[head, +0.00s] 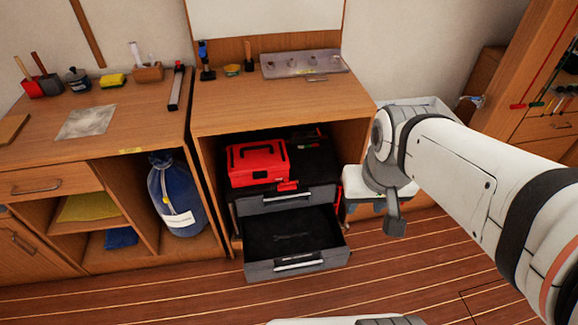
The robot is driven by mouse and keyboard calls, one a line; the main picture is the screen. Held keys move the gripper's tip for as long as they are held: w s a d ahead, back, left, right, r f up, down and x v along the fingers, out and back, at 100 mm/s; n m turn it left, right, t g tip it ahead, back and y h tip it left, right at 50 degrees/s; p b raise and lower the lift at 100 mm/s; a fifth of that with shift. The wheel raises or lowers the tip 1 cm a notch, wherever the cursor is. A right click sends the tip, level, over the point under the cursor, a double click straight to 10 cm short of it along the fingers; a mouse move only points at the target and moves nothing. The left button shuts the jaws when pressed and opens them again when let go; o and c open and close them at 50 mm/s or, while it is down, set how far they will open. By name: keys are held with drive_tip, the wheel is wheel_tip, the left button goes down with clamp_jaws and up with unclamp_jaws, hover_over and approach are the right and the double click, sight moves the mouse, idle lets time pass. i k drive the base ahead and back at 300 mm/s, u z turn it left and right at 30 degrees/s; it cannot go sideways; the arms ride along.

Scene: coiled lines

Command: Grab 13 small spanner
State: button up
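The lowest drawer (297,264) of the grey tool chest is pulled open under the middle bench. A faint, dark, spanner-like shape (292,239) lies on its black floor. It is too dim to read a number or judge its size for sure. My gripper (394,222) is at the end of my arm, right of the open drawer and apart from it. One dark finger-like part points down; the rest is hidden by the wrist, so I cannot tell whether it is open or shut.
A red toolbox (257,163) stands on the chest in the bench opening. The upper drawer (285,199) juts out a little above the open one. A blue sack (175,195) stands in the left cubby. A metal tray (303,64) lies on the bench. Wooden floor in front is clear.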

sight(302, 234)
drive_tip(key=z, duration=0.1)
drive_tip(key=k, duration=0.3)
drive_tip(key=u, duration=0.35)
drive_tip(key=i, duration=1)
drive_tip(key=z, duration=0.05)
drive_tip(key=k, duration=0.5)
drive_tip(key=u, duration=1.1)
drive_tip(key=k, duration=0.6)
drive_tip(key=z, duration=0.75)
drive_tip(key=i, duration=0.8)
